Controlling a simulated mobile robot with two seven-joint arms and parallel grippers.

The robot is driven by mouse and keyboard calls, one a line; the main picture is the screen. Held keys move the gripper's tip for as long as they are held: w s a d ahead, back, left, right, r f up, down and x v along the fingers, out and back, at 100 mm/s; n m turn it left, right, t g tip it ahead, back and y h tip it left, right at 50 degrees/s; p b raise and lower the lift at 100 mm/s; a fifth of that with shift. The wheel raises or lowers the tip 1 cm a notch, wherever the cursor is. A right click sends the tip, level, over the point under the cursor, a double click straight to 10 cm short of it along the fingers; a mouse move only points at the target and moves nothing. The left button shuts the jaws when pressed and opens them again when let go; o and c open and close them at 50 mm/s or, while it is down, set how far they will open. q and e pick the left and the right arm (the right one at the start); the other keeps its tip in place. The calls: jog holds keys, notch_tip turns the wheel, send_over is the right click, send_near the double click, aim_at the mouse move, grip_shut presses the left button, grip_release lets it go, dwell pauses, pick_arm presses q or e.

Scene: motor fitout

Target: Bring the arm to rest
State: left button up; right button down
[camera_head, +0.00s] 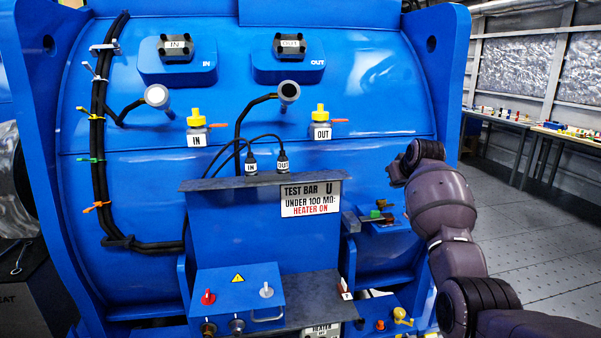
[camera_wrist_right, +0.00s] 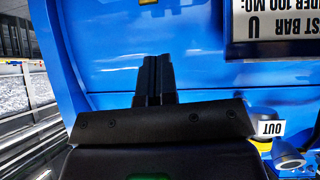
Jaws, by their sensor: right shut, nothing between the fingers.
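My right arm (camera_head: 445,205) comes in from the lower right in the head view and is bent in front of the right side of a blue machine (camera_head: 365,75). Its far end is by the machine's right edge; I cannot make out the fingers there. In the right wrist view my right gripper (camera_wrist_right: 152,80) has its two dark fingers together, with nothing between them. Blue machine surface fills the view beyond the fingers; I cannot tell how far away it is. My left gripper is not in view.
A test-bar sign (camera_head: 311,199) hangs on the central panel, right of which a small shelf (camera_head: 380,226) holds coloured parts. A capped OUT fitting (camera_head: 321,131) sticks out left of my arm. Open floor (camera_head: 535,230) lies to the right, with workbenches (camera_head: 500,122) behind.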

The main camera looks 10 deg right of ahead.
notch_tip(320, 180, up, 10)
jog(key=a+t+h, duration=0.1)
jog(key=a+t, duration=0.1)
jog(key=t, duration=0.4)
jog(key=s+a+f+n+t+y, duration=0.1)
jog(key=s+a+f, duration=0.2)
jog(key=s+f, duration=0.8)
jog(key=s+a+f+t+y, duration=0.1)
jog(key=s+a+f, duration=0.2)
jog(key=s+f, duration=0.8)
jog(key=s+f+m+g+h, duration=0.1)
jog(key=s+f+g, duration=0.4)
jog(key=s+f, duration=1.9)
jog(key=s, duration=0.4)
jog(key=shift+s+a+f+g, duration=0.25)
jog(key=shift+a+f+g, duration=0.05)
jog(key=shift+a+f, duration=0.1)
jog(key=c, duration=1.8)
grip_release()
jog(key=shift+c, duration=0.2)
